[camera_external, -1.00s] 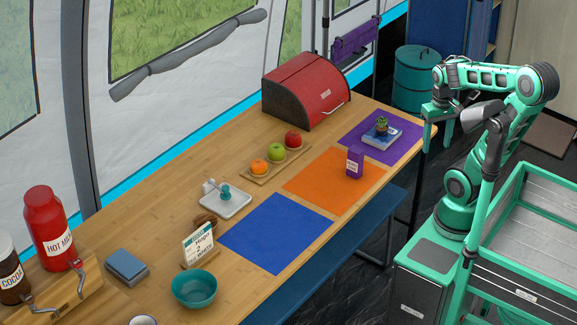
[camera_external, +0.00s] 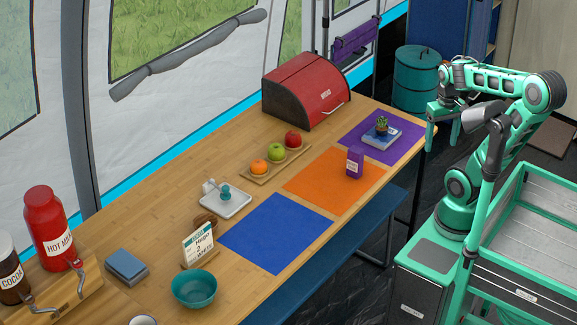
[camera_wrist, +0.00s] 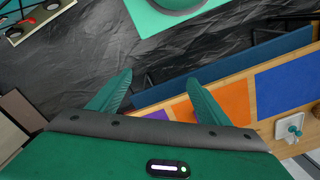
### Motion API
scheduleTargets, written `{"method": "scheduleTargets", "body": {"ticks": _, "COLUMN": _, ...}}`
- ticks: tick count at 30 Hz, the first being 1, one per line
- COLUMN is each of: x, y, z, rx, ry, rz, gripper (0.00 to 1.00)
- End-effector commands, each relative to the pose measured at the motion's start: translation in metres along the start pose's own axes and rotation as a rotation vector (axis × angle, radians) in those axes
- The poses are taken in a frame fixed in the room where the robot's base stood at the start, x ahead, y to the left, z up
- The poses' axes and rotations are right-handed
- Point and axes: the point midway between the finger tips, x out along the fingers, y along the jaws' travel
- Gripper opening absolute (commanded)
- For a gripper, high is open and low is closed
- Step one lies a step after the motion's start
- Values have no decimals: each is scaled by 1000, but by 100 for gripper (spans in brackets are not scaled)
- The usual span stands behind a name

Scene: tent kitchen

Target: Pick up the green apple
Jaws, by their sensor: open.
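The green apple (camera_external: 276,152) sits in the middle of a small wooden tray (camera_external: 251,178) on the table, between an orange (camera_external: 259,167) at its left and a red apple (camera_external: 293,139) at its right. My gripper (camera_external: 441,135) is open and empty, beyond the table's right end and well away from the green apple. In the wrist view my two green fingers (camera_wrist: 155,98) stand apart with dark floor between them. The green apple does not show in the wrist view.
The red bread box (camera_external: 304,92) stands behind the fruit. A purple box (camera_external: 355,162) stands on the orange mat (camera_external: 315,187). A book with a small plant (camera_external: 382,130) lies on the purple mat (camera_external: 352,135). The blue mat (camera_external: 276,233) is bare.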

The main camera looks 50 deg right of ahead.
Motion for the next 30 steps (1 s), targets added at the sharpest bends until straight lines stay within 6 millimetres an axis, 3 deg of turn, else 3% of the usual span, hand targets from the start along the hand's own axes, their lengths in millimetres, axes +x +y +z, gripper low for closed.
{"method": "scheduleTargets", "body": {"ticks": 9, "x": -46, "y": -2, "z": -3, "rx": -3, "ry": 4, "rz": 2, "gripper": 71}}
{"method": "scheduleTargets", "body": {"ticks": 14, "x": -41, "y": -10, "z": -28, "rx": -38, "ry": 57, "rz": 11, "gripper": 71}}
{"method": "scheduleTargets", "body": {"ticks": 23, "x": -35, "y": -37, "z": -90, "rx": -124, "ry": 204, "rz": 18, "gripper": 71}}
{"method": "scheduleTargets", "body": {"ticks": 26, "x": -33, "y": -54, "z": -120, "rx": -168, "ry": 275, "rz": 15, "gripper": 71}}
{"method": "scheduleTargets", "body": {"ticks": 30, "x": -30, "y": -93, "z": -172, "rx": -251, "ry": 410, "rz": -3, "gripper": 71}}
